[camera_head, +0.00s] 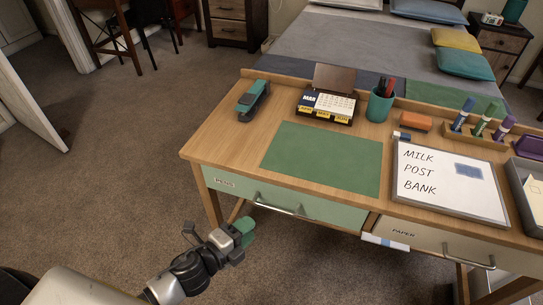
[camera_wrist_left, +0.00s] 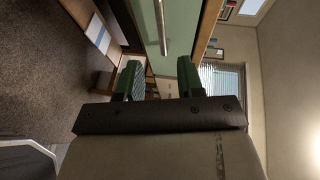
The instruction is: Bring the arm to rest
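My left gripper (camera_head: 243,232) is in front of the desk, low and over the carpet, to the left of the handle of the green drawer (camera_head: 300,204). In the left wrist view its two green fingertips (camera_wrist_left: 160,80) stand apart with nothing between them. The gripper is open and empty. It appears clear of the desk front. The left arm comes in from the bottom left corner of the head view. My right gripper is not in view.
The desk holds a green blotter (camera_head: 325,158), a stapler (camera_head: 253,100), a calendar (camera_head: 327,106), a pen cup (camera_head: 380,105) and a whiteboard (camera_head: 450,181). The drawer handle (camera_head: 277,209) sticks out near the left gripper. Open carpet (camera_head: 110,190) lies to the left.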

